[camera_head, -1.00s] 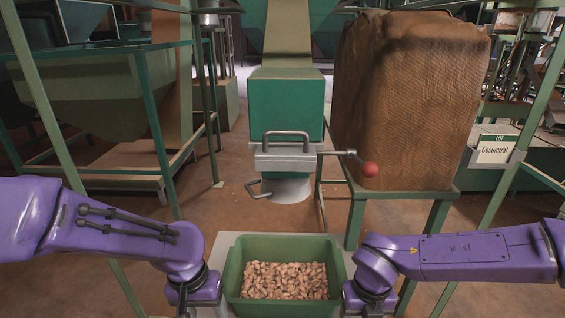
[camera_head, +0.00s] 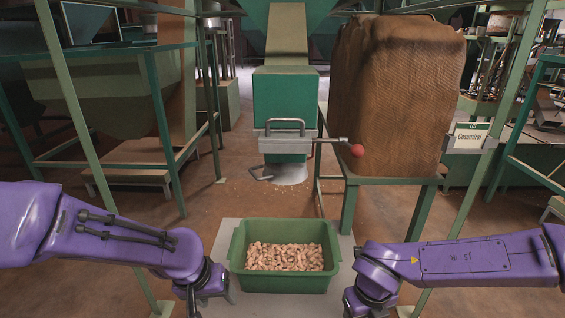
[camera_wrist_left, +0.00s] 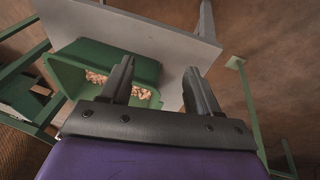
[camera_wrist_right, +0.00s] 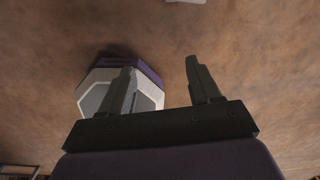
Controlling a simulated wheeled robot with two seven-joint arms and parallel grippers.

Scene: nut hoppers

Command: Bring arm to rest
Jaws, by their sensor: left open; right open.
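My left gripper (camera_head: 218,288) hangs low, just left of the green bin (camera_head: 285,287), apart from it as far as I can tell. In the left wrist view its two fingers (camera_wrist_left: 160,72) are spread and empty, with the bin (camera_wrist_left: 75,80) beyond them. My right arm reaches in from the right, with its wrist at the bottom edge; its gripper is mostly hidden in the head view. In the right wrist view the right fingers (camera_wrist_right: 160,70) are apart and empty over brown floor. The bin holds a heap of nuts (camera_head: 285,257).
The bin stands on a grey platform (camera_head: 230,228). Behind it is a green hopper chute (camera_head: 285,95) with a metal handle and a red-knobbed lever (camera_head: 357,150). A large brown sack (camera_head: 395,95) rests on a green stand (camera_head: 400,181). Green posts rise on both sides.

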